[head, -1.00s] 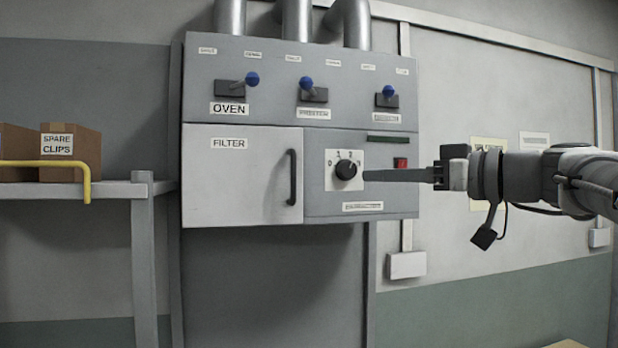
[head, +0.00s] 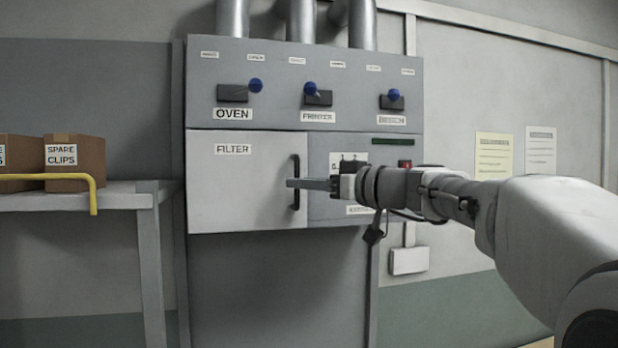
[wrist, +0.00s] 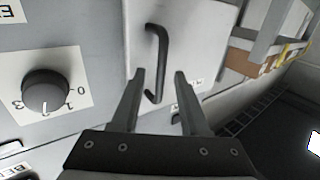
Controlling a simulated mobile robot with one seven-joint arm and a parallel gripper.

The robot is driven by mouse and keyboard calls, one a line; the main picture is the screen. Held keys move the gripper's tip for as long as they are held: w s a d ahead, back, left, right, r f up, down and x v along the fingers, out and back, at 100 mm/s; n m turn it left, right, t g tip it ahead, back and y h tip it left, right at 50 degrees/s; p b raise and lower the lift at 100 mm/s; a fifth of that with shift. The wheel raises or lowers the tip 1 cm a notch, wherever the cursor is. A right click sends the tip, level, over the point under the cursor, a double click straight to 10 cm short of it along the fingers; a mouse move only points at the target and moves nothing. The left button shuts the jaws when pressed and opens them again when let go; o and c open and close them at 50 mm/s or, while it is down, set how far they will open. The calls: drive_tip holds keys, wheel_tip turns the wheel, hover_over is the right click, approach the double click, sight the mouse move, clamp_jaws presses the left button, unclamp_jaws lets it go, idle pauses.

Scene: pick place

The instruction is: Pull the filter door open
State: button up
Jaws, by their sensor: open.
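The filter door (head: 240,185) is a pale grey panel labelled FILTER at the lower left of the wall cabinet, and it is shut. Its dark vertical handle (head: 296,168) is on the door's right edge. In the wrist view the handle (wrist: 161,60) stands ahead of and between the two fingers. My gripper (head: 292,184) is open and empty, with its fingertips at the lower part of the handle in the head view. In the wrist view my gripper (wrist: 158,77) has a finger on each side of the handle's lower end. I cannot tell whether they touch it.
A black rotary knob (wrist: 46,90) sits on the panel beside the door, mostly hidden by my gripper in the head view. Blue-tipped levers (head: 310,90) are above. A shelf (head: 110,195) with cardboard boxes (head: 75,162) and a yellow rail (head: 94,195) stands left.

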drive_tip(key=shift+a, duration=0.1)
clamp_jaws()
idle(1.4)
